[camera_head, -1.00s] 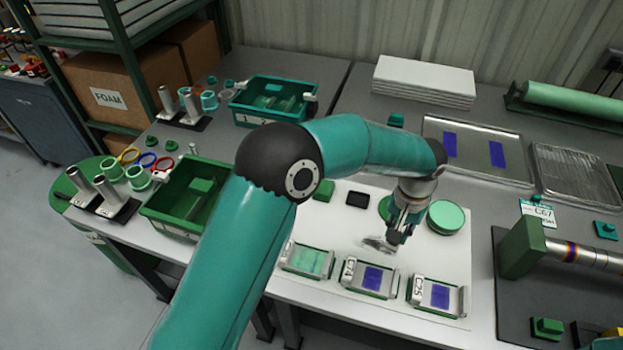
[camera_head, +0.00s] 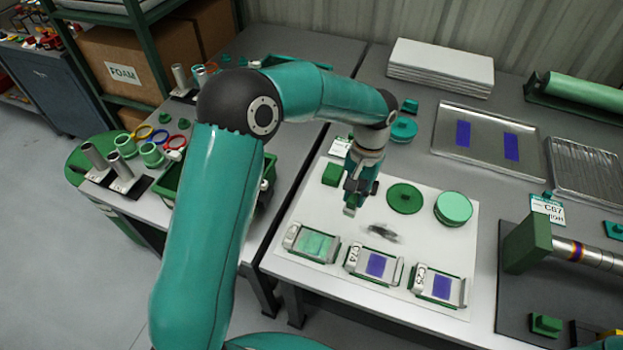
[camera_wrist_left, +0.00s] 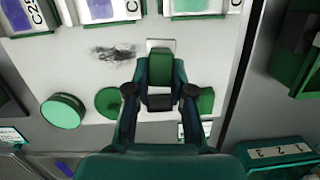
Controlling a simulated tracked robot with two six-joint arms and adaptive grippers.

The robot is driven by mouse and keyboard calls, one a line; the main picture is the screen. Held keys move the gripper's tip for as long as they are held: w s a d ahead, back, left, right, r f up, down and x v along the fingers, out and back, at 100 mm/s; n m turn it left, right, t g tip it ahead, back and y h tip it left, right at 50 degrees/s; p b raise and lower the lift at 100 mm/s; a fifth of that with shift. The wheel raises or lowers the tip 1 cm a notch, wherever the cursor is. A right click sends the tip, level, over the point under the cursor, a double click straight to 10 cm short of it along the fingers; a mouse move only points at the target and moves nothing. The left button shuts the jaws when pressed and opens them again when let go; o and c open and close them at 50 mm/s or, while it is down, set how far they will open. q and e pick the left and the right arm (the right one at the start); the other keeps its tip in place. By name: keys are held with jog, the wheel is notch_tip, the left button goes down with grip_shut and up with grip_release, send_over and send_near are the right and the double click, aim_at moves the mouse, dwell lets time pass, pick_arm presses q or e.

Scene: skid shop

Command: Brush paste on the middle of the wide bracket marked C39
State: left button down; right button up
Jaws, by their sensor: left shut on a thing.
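My left gripper (camera_head: 358,190) hangs over the white mat, behind the gap between the left and middle brackets. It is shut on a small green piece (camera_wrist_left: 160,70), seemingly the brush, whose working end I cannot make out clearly. The left bracket (camera_head: 312,243) carries green on its middle; its tag is too small to read surely. In the wrist view it is cut off by the top edge (camera_wrist_left: 195,6). The middle bracket (camera_head: 374,265) and right bracket (camera_head: 440,286) each carry a blue patch. My right gripper is not in view.
A dark smear (camera_head: 382,232) lies on the mat (camera_head: 300,275). A green disc (camera_head: 405,197), a round teal-topped pot (camera_head: 453,207) and a green block (camera_head: 332,174) stand behind. A metal tray (camera_head: 487,160) with blue strips lies at back right.

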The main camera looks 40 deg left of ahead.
pick_arm(q)
jog(key=s+a+r+n+g+p, duration=0.1)
jog(key=s+a+r+g, duration=0.1)
jog(key=s+a, duration=0.45)
jog(key=shift+h, duration=0.4)
jog(key=shift+w+a+f+b, duration=0.25)
jog(key=shift+a+f+b, duration=0.1)
jog(key=shift+f+b, duration=0.35)
jog(key=shift+w+a+f+b, duration=0.3)
jog(key=shift+f+b, duration=0.25)
jog(key=shift+f, duration=0.35)
jog(key=shift+w+a+f+b, duration=0.2)
jog(key=shift+a+f+b, duration=0.2)
jog(key=shift+f+b, duration=0.3)
jog(key=shift+f, duration=0.15)
